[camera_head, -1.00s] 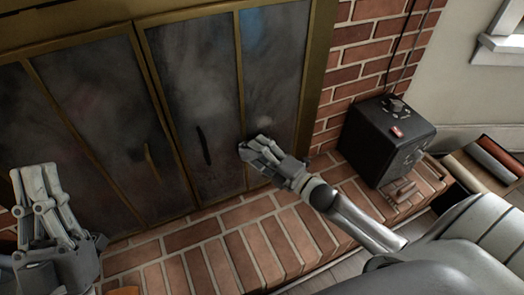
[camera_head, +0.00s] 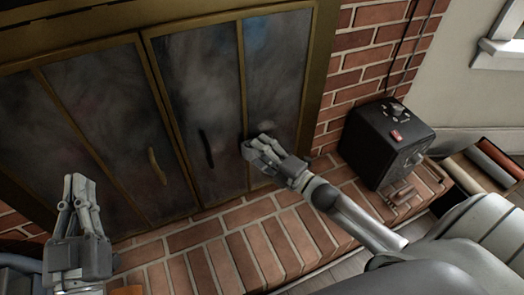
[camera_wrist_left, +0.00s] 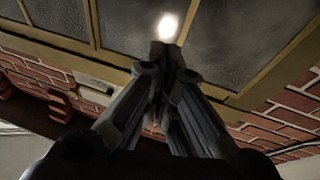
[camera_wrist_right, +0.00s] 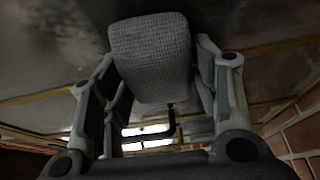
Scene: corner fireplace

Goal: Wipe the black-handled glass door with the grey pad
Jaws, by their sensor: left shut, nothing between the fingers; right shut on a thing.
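The black-handled glass door (camera_head: 188,75) is the right one of the fireplace pair, smudged and hazy, with its black handle (camera_head: 206,148) upright near the lower middle. My right gripper (camera_head: 252,150) is at the lower part of this door, right of the handle and by the brass strip. In the right wrist view it is shut on the grey pad (camera_wrist_right: 152,60), a rounded, woven-looking block. The head view mostly hides the pad, and I cannot tell if it touches the glass. My left gripper (camera_head: 76,180) is shut and empty, fingers pointing up, before the left door.
The left glass door (camera_head: 105,100) has a brass-coloured handle (camera_head: 157,165). A black box (camera_head: 385,142) with knobs stands on the brick hearth (camera_head: 225,255) at the right, near my right forearm. Coloured rolls (camera_head: 490,160) lie beyond it. Brick wall (camera_head: 350,75) borders the frame.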

